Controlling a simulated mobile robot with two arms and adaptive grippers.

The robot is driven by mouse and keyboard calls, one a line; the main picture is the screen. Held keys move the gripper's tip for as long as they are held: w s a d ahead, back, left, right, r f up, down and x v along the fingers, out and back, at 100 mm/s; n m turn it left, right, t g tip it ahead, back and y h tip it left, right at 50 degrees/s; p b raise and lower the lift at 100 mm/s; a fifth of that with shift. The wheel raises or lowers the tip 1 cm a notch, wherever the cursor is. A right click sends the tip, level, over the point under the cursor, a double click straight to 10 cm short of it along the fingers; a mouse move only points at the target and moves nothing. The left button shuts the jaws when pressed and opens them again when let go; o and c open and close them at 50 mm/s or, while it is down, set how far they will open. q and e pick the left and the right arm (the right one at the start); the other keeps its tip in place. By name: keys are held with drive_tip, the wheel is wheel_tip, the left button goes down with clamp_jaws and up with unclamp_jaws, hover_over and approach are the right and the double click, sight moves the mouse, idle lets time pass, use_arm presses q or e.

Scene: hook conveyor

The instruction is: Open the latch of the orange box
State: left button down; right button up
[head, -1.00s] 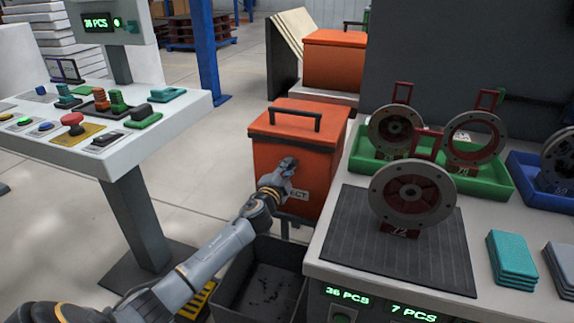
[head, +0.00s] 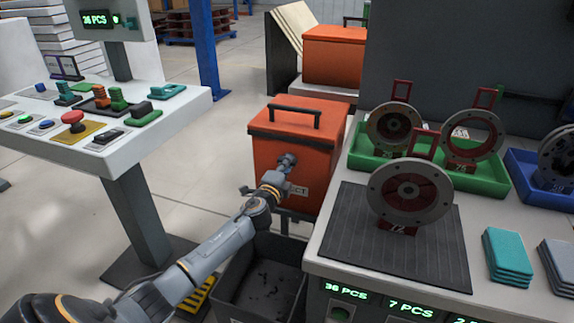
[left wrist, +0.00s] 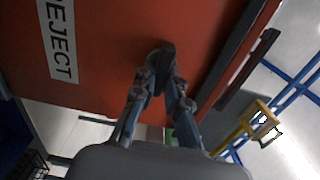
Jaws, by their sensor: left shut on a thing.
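My left gripper (head: 287,161) is at the box's front face, just below the lid. In the left wrist view its fingers (left wrist: 161,76) are closed around a small dark latch (left wrist: 167,54) on the orange face. The fingers hide most of the latch. My right gripper is not in view.
A dark open bin (head: 262,285) sits below my left arm. The workbench (head: 330,248) with flanged discs is close on the right. A control console (head: 150,138) stands on the left. Another orange box (head: 333,58) is behind.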

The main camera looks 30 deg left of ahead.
use_arm(q)
drive_tip(key=shift+f, duration=0.1)
drive_tip(key=c, duration=1.4)
unclamp_jaws()
drive_tip(key=shift+o, duration=0.2)
drive_tip(key=v, duration=1.2)
drive_tip(key=shift+s, duration=0.1)
